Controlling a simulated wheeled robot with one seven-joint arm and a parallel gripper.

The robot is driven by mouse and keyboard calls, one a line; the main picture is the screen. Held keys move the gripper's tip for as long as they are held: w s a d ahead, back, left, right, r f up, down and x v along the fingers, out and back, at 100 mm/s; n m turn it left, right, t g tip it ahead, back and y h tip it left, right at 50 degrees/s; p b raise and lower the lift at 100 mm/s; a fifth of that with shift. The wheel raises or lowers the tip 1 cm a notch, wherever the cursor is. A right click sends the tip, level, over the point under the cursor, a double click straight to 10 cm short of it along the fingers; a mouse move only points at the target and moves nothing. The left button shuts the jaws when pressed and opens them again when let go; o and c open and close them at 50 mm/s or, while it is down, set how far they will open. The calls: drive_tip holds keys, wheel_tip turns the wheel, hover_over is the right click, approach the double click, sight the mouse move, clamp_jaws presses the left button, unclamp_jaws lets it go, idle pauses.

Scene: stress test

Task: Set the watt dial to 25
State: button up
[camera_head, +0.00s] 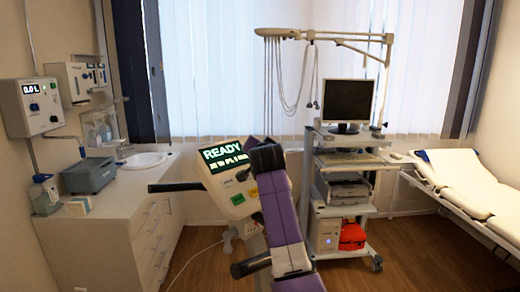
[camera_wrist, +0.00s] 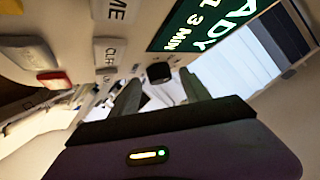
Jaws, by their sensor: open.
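The control console (camera_head: 237,200) has a dark screen (camera_head: 224,156) showing READY. In the wrist view the screen (camera_wrist: 200,22) is at the top right, tilted, with green-white text. A small black knob (camera_wrist: 159,72), which looks like the watt dial, sits on the pale panel below the screen. Its setting cannot be read. My gripper (camera_wrist: 160,90) is open, its two grey fingers apart on either side of the knob in the picture. Whether they touch it cannot be told. In the head view my purple arm covers the console's right side, and the knob cannot be seen.
A black handlebar (camera_head: 175,187) sticks out left of the console. A monitor cart (camera_head: 340,210) stands at right, a counter (camera_head: 110,225) at left.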

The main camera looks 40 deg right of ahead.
drive_tip(key=b+v, duration=0.2)
drive_tip(key=v, duration=0.5)
drive_tip(key=shift+s+a+b, duration=0.2)
drive_tip(key=shift+s+b, duration=0.05)
drive_tip(key=shift+b, duration=0.05)
idle(0.3)
